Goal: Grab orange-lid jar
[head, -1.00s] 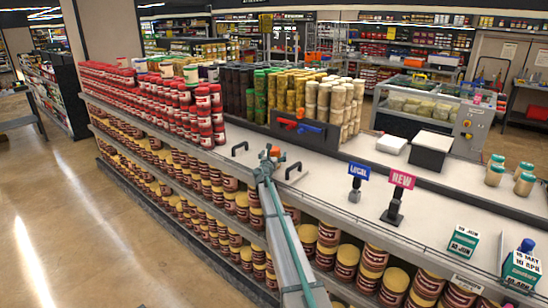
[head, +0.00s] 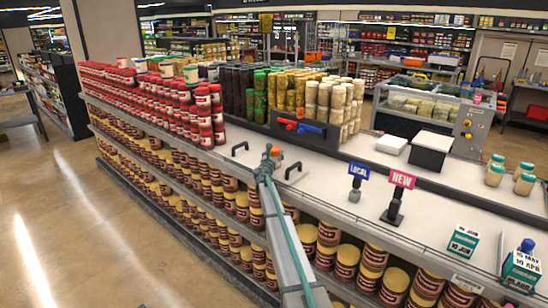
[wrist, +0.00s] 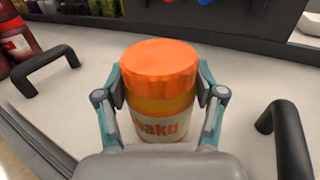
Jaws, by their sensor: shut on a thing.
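The orange-lid jar (wrist: 160,75) stands upright in the middle of the wrist view, with an orange ribbed lid, a yellow-orange band and a pale label with orange letters. My gripper (wrist: 161,88) has one finger against each side of the jar and is shut on it. In the head view, my gripper (head: 268,160) is at the counter's near edge between two black handles. Only a small orange part of the jar (head: 275,151) shows there; the rest is hidden behind my gripper. I cannot tell whether the jar's base touches the counter.
Black handles stand left (wrist: 45,70) and right (wrist: 288,140) of the jar. Red jars (head: 195,110) are stacked to the left. Red and blue valve handles (head: 298,126) are behind. A LOCAL sign (head: 357,172) and a NEW sign (head: 402,180) stand to the right.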

